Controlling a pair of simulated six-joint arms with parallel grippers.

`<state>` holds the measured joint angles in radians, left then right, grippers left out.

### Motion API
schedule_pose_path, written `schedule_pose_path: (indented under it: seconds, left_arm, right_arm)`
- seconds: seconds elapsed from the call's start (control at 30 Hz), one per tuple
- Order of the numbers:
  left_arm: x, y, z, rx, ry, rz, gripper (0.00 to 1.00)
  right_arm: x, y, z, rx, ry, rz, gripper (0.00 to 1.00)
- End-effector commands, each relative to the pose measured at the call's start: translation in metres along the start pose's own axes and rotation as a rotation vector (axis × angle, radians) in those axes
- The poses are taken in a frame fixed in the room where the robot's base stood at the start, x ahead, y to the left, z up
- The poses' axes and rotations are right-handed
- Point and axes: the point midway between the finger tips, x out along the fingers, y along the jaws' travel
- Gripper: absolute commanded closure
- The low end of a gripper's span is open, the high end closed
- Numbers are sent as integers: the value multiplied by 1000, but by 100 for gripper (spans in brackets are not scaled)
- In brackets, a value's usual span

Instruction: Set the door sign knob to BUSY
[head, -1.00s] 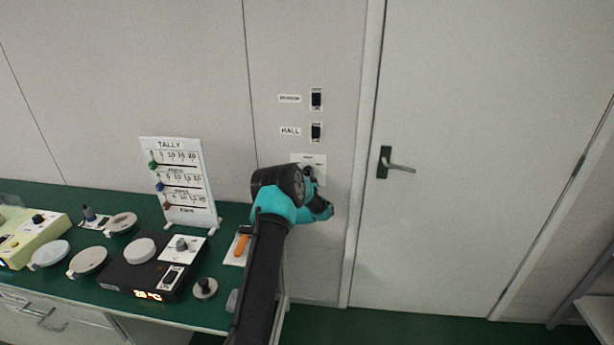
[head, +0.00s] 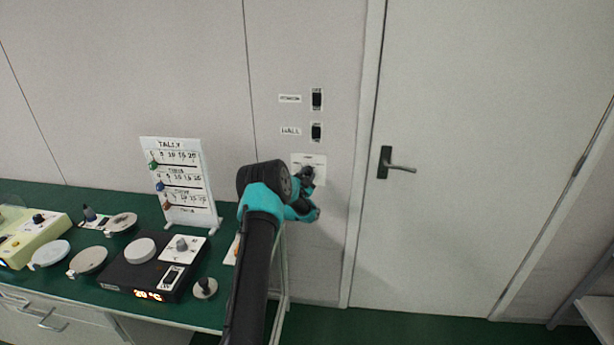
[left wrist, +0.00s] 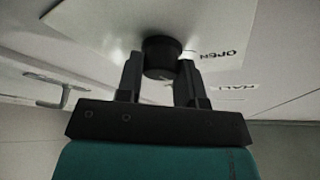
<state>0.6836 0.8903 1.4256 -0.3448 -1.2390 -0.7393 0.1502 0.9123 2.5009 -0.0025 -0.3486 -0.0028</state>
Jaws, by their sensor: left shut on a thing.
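The door sign is a white plate (head: 319,163) on the wall beside the door, below two switches. Its dark round knob (left wrist: 161,56) shows in the left wrist view, where the word OPEN is readable upside down on the plate. My left gripper (head: 308,176) is at the plate. In the left wrist view its two fingers (left wrist: 160,75) stand on either side of the knob and are shut on it. In the head view the gripper hides most of the knob, and the knob's pointing direction cannot be told. My right gripper is not in view.
Two wall switches (head: 317,98) and (head: 316,132) sit above the plate. The door handle (head: 401,168) is to the right. A green bench at left holds a TALLY board (head: 183,185) and a black hotplate box (head: 125,277).

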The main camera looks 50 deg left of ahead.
Motion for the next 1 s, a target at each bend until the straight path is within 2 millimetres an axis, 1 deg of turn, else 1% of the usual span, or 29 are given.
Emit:
schedule_pose_path:
  seconds: [0.1,0.33,0.87,0.9,1.0]
  left_arm:
    - [0,0,0,76,0,32,89]
    - [0,-1,0,172,0,72,89]
    - [0,-1,0,203,-1,84,89]
    - [0,0,0,203,-1,84,64]
    - [0,0,0,203,-1,84,54]
  right_arm:
    - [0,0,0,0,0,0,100]
    - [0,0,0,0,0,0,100]
    - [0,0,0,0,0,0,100]
    - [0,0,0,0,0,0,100]
    - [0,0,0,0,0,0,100]
